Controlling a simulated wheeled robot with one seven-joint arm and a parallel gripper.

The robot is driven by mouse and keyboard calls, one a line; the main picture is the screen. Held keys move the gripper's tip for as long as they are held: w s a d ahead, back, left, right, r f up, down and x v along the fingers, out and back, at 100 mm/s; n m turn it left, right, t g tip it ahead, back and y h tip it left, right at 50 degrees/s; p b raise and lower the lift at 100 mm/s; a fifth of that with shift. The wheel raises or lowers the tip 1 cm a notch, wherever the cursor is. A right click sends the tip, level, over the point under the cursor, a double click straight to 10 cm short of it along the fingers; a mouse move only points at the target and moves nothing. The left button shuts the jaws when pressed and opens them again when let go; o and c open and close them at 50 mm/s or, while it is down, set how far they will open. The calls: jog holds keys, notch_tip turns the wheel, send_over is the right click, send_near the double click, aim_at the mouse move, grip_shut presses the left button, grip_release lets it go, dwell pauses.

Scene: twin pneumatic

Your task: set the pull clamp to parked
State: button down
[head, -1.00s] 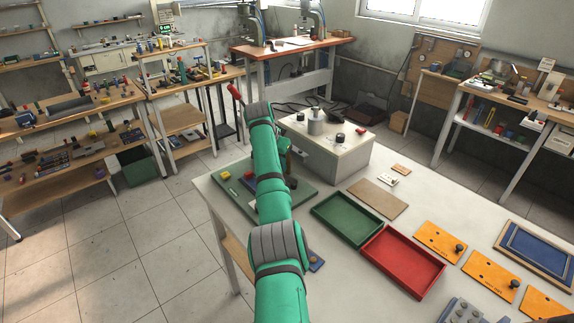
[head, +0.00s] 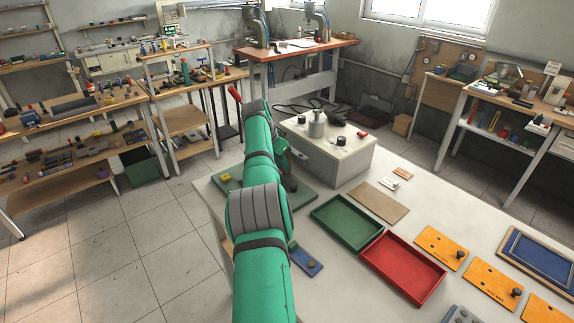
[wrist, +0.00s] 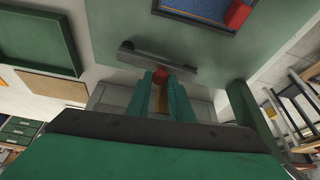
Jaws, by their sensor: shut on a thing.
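In the wrist view my gripper (wrist: 166,88) is shut on a red handle end (wrist: 160,73), which looks like the pull clamp's grip. The fingers cover most of it. A grey metal bar (wrist: 157,58) lies just beyond the fingertips, over a green base plate (wrist: 215,50). In the head view the green base plate (head: 305,193) shows only around my arm, which hides the gripper and most of the clamp. The clamp's lever position cannot be told.
A grey box (head: 335,160) stands behind the plate. A green tray (head: 346,246) and a red tray (head: 372,284) lie right of my arm. A blue piece (head: 308,263) lies at the near side.

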dwell(0.4)
jog(key=c, duration=1.6)
grip_release()
jog(key=shift+r, duration=0.15)
jog(key=shift+s+a+r, duration=0.1)
jog(key=shift+a+r, duration=0.1)
jog(key=shift+r, duration=0.25)
jog(key=v, duration=0.9)
jog(key=shift+s+r, duration=0.2)
jog(key=shift+r, duration=0.1)
